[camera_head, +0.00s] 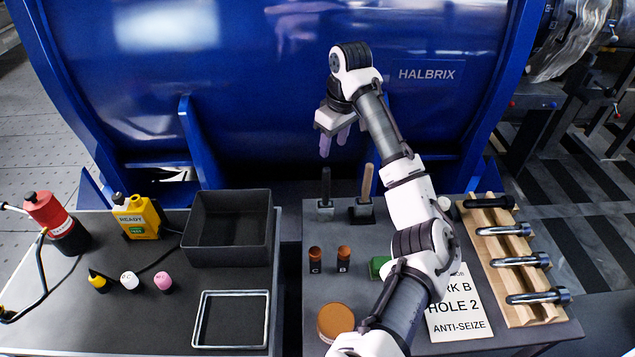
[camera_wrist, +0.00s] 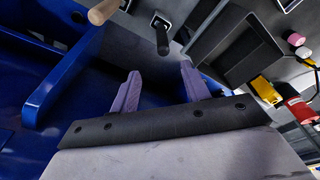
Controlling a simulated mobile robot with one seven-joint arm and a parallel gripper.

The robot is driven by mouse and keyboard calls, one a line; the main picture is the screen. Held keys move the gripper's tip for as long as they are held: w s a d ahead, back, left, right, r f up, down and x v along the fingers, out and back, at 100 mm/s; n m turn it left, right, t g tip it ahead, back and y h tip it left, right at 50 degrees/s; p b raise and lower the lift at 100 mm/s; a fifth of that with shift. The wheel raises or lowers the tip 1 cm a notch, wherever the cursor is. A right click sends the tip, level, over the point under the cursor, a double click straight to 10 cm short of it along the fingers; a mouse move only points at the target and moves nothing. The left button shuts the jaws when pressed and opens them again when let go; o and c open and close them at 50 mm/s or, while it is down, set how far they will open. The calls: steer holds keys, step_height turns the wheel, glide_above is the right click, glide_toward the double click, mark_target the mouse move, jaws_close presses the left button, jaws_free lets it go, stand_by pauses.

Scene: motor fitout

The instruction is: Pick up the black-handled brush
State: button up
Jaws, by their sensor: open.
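The black-handled brush (camera_head: 326,185) stands upright in a small holder on the right-hand grey table, handle up. Its black handle also shows in the wrist view (camera_wrist: 162,38), ahead of the fingers near the top. My gripper (camera_head: 335,143) is above the brush handle, near the blue tank. In the wrist view my gripper's purple fingers (camera_wrist: 160,72) are spread apart with nothing between them. The brush's lower end is hidden in its holder.
A wooden-handled brush (camera_head: 367,182) stands close to the right. Brown-capped bottles (camera_head: 315,260) stand in front. A dark open bin (camera_head: 229,229) is on the left table. The blue tank (camera_head: 270,85) rises behind. Bolts lie on a wooden rack (camera_head: 513,262) at right.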

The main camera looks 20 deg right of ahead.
mark_target(325, 179)
steer(key=f, duration=0.7)
steer(key=shift+w+a+f, duration=0.15)
steer(key=shift+w+a, duration=0.15)
steer(key=shift+w, duration=0.1)
steer(key=shift+w+a+f+p, duration=0.1)
steer(key=shift+a+f+p, duration=0.1)
steer(key=shift+f, duration=0.8)
steer(key=shift+w+a+f+p, duration=0.1)
steer(key=shift+f+p, duration=0.15)
steer(key=shift+f, duration=0.75)
steer(key=shift+w+a+f+p, duration=0.1)
steer(key=shift+a+f+p, duration=0.1)
steer(key=shift+f, duration=0.8)
steer(key=shift+c, duration=0.4)
jaws_close()
